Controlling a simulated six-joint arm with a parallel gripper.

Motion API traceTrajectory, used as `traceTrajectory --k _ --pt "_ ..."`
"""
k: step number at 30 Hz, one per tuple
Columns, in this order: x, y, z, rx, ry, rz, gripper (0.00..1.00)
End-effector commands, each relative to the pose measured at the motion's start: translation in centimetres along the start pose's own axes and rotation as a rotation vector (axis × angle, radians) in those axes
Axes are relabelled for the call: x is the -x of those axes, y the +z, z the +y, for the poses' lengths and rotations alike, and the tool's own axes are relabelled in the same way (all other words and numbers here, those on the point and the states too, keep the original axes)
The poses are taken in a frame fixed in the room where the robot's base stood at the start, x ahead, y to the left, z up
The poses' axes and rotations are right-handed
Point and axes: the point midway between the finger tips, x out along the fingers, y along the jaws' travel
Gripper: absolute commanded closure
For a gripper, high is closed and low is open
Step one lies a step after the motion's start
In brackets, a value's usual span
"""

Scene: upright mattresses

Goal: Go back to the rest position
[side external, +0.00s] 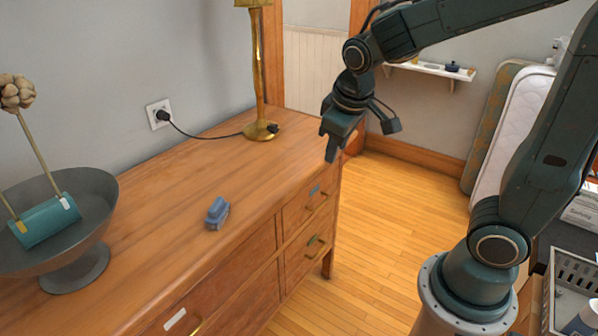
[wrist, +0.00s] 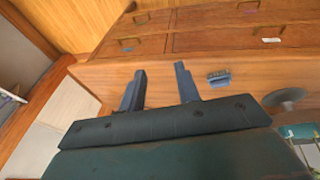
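My gripper (side external: 332,152) hangs above the right end of the wooden dresser in the side view, fingers pointing down. In the wrist view my gripper (wrist: 160,84) has its two fingers clearly apart, with only wood showing between them. It is open and empty. My arm reaches in from the right, bent, with the wrist high over the dresser's edge. A small blue object (side external: 217,213) lies on the dresser top, apart from my gripper. It also shows in the wrist view (wrist: 219,78), right of the fingers.
A grey footed bowl (side external: 90,190) holding a teal cylinder (side external: 45,222) stands at the left of the dresser (side external: 150,225). A brass lamp (side external: 260,128) with a cord stands at the back. A white mattress (side external: 512,125) leans at the right. The floor (side external: 390,210) between is clear.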

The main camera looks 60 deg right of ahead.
Motion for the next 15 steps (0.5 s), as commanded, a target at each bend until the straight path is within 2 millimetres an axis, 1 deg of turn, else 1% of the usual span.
traceTrajectory --k 1,6,15 --pt "1.0 0.5 -0.1 -0.01 -0.012 0.021 0.67" --pt "3.4 2.5 -0.6 -0.041 -0.053 0.068 0.67" --pt "6.9 6.5 -1.7 -0.08 -0.12 0.15 0.67"
